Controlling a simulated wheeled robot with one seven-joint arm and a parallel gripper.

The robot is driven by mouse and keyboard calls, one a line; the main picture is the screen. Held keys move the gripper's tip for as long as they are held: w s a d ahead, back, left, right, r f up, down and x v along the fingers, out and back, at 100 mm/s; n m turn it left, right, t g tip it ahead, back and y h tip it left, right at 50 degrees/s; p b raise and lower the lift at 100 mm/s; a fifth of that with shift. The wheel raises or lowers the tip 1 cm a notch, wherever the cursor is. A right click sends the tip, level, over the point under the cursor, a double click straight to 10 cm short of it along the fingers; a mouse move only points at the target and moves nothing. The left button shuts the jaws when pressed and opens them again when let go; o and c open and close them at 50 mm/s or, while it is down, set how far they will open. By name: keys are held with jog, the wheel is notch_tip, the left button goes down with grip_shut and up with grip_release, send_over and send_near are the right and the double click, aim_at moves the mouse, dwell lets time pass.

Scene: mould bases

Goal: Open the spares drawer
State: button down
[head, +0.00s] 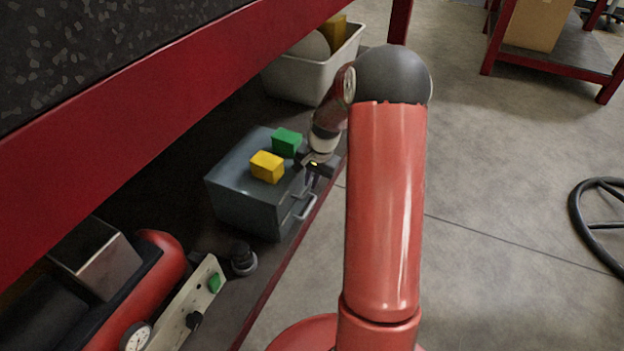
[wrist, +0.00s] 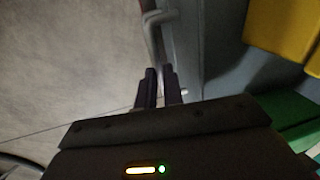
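The spares drawer is probably in the grey metal cabinet (head: 240,212) under the red-framed table; no label is readable. A pale bar handle (head: 308,208) is on its right face, and the face shows no clear opening. My gripper (head: 312,184) is at that face, by the handle's upper end. In the wrist view, my gripper's two dark fingers (wrist: 159,80) are a narrow gap apart. The handle (wrist: 151,32) runs down towards that gap. The fingers hide part of it, so I cannot tell whether they grip it.
A yellow block (head: 267,167) and a green block (head: 287,142) sit on the cabinet. A pale bin (head: 292,78) stands behind it. A red compressor-like machine (head: 162,256) is nearer, at lower left. The table's red rail (head: 190,88) overhangs. Floor (head: 500,180) to the right is mostly clear.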

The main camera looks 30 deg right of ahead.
jog(key=s+d, duration=0.9)
jog(key=s, duration=0.2)
jog(key=shift+s, duration=0.35)
jog(key=shift+d, duration=0.1)
jog(key=c, duration=1.5)
grip_release()
jog(key=shift+r+p, duration=0.1)
jog(key=shift+p, duration=0.2)
jog(key=r, duration=0.2)
jog(key=r+p, duration=0.1)
jog(key=r, duration=0.2)
jog(key=s+r, duration=0.1)
jog(key=r, duration=0.1)
jog(key=shift+d+r+p, duration=0.25)
jog(key=shift+d+p, duration=0.05)
jog(key=shift+d, duration=0.1)
